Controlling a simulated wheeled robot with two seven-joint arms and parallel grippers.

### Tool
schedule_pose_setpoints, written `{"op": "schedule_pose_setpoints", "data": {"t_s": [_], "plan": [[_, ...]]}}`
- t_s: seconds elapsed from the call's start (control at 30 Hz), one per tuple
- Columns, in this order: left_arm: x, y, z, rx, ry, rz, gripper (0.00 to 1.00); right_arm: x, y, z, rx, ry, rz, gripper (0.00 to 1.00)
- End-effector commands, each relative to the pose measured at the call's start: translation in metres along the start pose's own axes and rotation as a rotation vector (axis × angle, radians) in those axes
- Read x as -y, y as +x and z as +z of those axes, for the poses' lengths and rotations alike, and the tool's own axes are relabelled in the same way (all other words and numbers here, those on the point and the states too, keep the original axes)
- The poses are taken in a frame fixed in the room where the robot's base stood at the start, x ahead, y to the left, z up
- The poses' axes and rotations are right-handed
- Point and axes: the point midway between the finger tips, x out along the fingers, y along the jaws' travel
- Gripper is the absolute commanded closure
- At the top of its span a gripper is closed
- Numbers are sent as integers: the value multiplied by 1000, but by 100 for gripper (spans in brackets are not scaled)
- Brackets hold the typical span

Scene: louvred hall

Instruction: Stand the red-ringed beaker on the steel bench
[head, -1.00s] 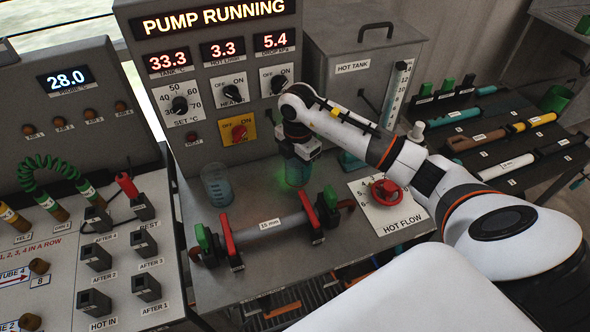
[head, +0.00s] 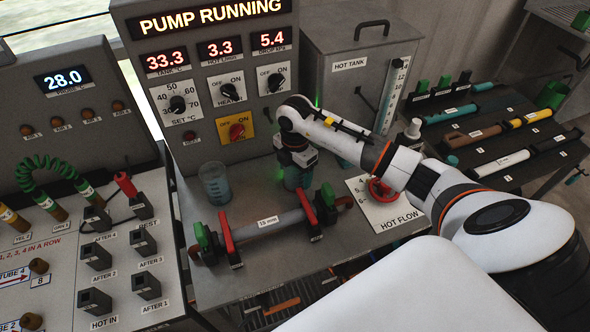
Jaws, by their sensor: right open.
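A beaker with teal liquid (head: 297,180) stands on the steel bench (head: 262,290), behind the right end of the clamped tube. My right gripper (head: 298,166) is open and points down right over it, hiding its upper part. I cannot tell whether the fingers touch it. A second clear beaker (head: 215,188) with pale blue contents stands upright on the bench to the left, apart from the gripper. No red ring can be made out on either beaker at this size. My left gripper is out of view.
The tube labelled 15 mm (head: 268,222) lies in red clamps in front of the beakers. The hot flow plate (head: 388,208) with its red knob is to the right. The pump panel (head: 172,30) and hot tank (head: 352,90) stand behind. Tube racks (head: 480,180) are at right.

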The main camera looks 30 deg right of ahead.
Motion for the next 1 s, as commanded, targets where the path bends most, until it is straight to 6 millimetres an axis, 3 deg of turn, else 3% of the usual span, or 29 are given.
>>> {"op": "schedule_pose_setpoints", "data": {"t_s": [0.17,0.6,0.8,1.0], "plan": [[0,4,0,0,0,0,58,2,-16,0,0,-2,-6,23],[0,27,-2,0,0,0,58,1,-104,0,-1,-1,-4,23],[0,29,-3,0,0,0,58,0,-121,0,0,0,-2,23],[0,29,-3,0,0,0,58,0,-123,0,1,0,-1,23]]}}
